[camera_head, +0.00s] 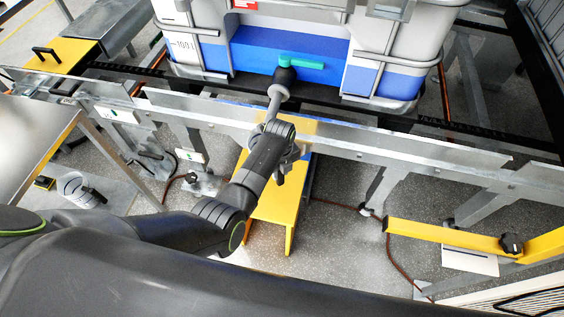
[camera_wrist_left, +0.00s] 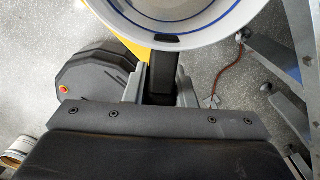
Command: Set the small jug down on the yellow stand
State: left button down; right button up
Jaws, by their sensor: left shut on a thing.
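My left gripper (camera_head: 290,162) is over the yellow stand (camera_head: 272,206) in the head view, below the tank's outlet. In the left wrist view, the small jug (camera_wrist_left: 178,33) is white inside with a blue line around its rim. The jaws (camera_wrist_left: 164,68) are shut on its near side. I see only part of the jug's open top; its base is hidden. In the head view my arm hides the jug. A strip of the stand also shows behind the jug in the left wrist view (camera_wrist_left: 131,44). I cannot tell whether the jug touches the stand. My right gripper is not in view.
A caged tank with blue liquid (camera_head: 255,52) stands behind a metal rail (camera_head: 345,143). Its outlet has a green handle (camera_head: 301,62) and a grey spout (camera_head: 274,98). A yellow beam (camera_head: 440,235) is at right, a metal table (camera_head: 30,140) at left. An orange-brown hose (camera_head: 398,258) lies on the floor.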

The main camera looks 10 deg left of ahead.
aim_at(281, 182)
pick_arm(q)
jog(key=shift+w, duration=0.25)
jog(key=shift+w+f, duration=0.1)
jog(key=shift+w, duration=0.05)
jog(key=shift+s+r+p, duration=0.2)
jog(key=shift+p, duration=0.15)
jog(key=shift+f, duration=0.3)
notch_tip(281, 182, down, 6)
jog(key=b, duration=0.4)
jog(key=shift+f+b, duration=0.2)
jog(key=shift+b, duration=0.15)
jog(key=shift+f, duration=0.15)
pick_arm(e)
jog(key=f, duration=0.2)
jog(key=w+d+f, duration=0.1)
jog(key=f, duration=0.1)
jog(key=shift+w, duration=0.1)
pick_arm(q)
jog(key=shift+f, duration=0.1)
